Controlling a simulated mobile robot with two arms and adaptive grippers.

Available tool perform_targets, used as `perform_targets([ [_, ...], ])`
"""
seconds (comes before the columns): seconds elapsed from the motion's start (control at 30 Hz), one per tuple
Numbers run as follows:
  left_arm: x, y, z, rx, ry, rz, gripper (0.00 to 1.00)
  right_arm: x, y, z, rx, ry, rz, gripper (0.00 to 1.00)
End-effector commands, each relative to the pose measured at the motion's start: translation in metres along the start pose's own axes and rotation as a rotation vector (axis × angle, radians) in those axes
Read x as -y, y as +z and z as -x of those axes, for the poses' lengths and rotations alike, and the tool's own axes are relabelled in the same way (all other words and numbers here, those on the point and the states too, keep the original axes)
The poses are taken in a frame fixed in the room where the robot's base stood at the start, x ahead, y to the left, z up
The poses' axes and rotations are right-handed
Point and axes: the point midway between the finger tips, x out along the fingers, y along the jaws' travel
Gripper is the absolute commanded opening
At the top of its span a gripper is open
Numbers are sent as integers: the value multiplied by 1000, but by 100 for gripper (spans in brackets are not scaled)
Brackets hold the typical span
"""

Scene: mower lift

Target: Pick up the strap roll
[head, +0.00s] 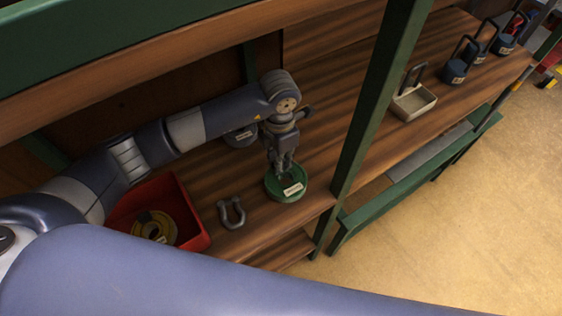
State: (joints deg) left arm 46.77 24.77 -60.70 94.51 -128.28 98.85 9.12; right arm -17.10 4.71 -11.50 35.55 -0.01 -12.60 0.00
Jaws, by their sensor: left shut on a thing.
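The strap roll (296,194) appears to be the green round roll with a white label, on the wooden shelf (330,135) near its front edge. My left gripper (284,174) points down from above, with its fingers shut on the middle of the green roll. The roll lies flat; I cannot tell whether it touches the shelf or is slightly raised. My right gripper is not in view.
A grey shackle (232,212) lies just left of the roll. A red bin (196,240) holds a yellow roll (154,226). A dark labelled round item (240,137) sits behind my wrist. A green post (372,105) stands right of the roll.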

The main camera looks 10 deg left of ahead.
Motion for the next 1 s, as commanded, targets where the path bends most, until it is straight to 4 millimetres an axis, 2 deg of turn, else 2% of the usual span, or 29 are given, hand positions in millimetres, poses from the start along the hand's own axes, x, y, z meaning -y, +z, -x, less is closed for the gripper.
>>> perform_targets([
  [0.6, 77, -69, 8, 2, -1, -3, 0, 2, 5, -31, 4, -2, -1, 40],
  [0.8, 96, -87, 10, 1, -1, -2, 0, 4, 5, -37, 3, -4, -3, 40],
  [1.0, 106, -96, 13, 0, 0, 0, 0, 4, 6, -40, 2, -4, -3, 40],
])
